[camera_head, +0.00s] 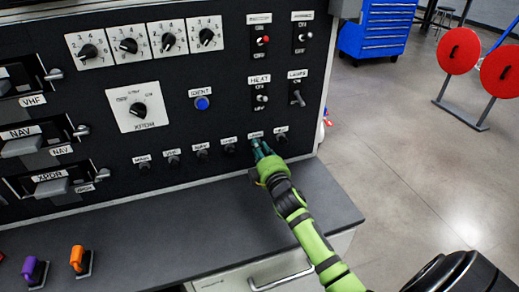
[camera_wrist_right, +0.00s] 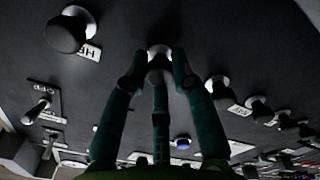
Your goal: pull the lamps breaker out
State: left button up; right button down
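A row of black push-pull breaker knobs with small white labels runs along the bottom of the black panel (camera_head: 222,118). In the head view my right gripper (camera_head: 261,149) is at the second knob from the right, whose small label I cannot read. In the right wrist view the gripper's three teal fingers (camera_wrist_right: 160,75) converge around one knob (camera_wrist_right: 158,54), which shows between the tips. Whether they press on it is unclear. The rightmost knob (camera_head: 281,138) is free beside the gripper; it shows at upper left in the wrist view (camera_wrist_right: 68,30). My left gripper is out of view.
Above the row are a LAMPS toggle (camera_head: 297,97), a HEAT toggle (camera_head: 262,98) and a blue button (camera_head: 202,103). A dark grey ledge (camera_head: 190,230) juts out below the panel. A blue tool cabinet (camera_head: 378,30) and red discs (camera_head: 459,50) stand beyond open floor at right.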

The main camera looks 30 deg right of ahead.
jog(key=shift+s+a, duration=0.1)
jog(key=shift+s, duration=0.35)
jog(key=c, duration=1.4)
grip_release()
jog(key=shift+s+p, duration=0.15)
jog(key=shift+p, duration=0.15)
jog(key=shift+c, duration=0.2)
jog(key=o, duration=0.6)
jog(key=shift+o, duration=0.2)
jog(key=p+v, duration=0.2)
jog(key=v, duration=0.5)
jog(key=shift+p, duration=0.3)
